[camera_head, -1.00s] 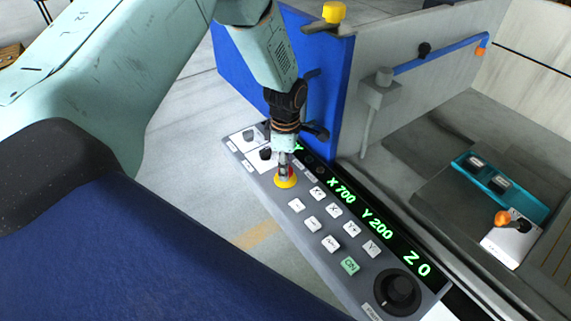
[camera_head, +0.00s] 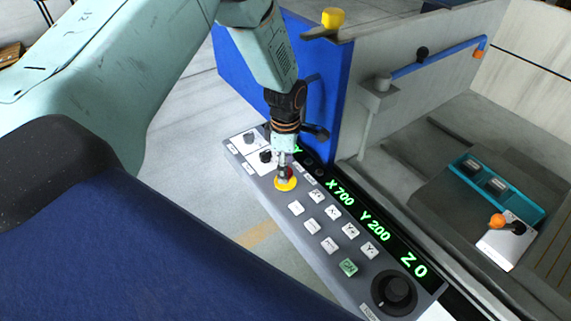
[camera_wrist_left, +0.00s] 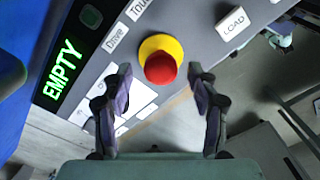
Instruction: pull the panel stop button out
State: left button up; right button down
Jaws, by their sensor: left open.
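The panel stop button (camera_wrist_left: 161,68) is a red mushroom head on a yellow ring in the left wrist view. In the head view its yellow base (camera_head: 286,184) shows on the grey control panel (camera_head: 322,262), with the red head mostly hidden behind my gripper. My left gripper (camera_head: 284,168) is right over the button. In the left wrist view my left gripper (camera_wrist_left: 160,74) is open, with one finger on each side of the red head and a gap to both. Whether the fingertips reach beside the head or stay above it, I cannot tell. My right gripper is not in view.
The panel has several white keys, a green key (camera_head: 348,267), a black dial (camera_head: 395,292) and a green-lit display (camera_head: 362,213). A blue wall (camera_head: 325,100) stands close behind my left gripper. A machine tank with a teal tray (camera_head: 497,187) lies to the right.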

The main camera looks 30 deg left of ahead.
pick_arm(q)
jog(key=shift+r, duration=0.1)
notch_tip(320, 180, up, 12)
dwell(0.5)
jog(key=shift+w, duration=0.1)
dwell(0.4)
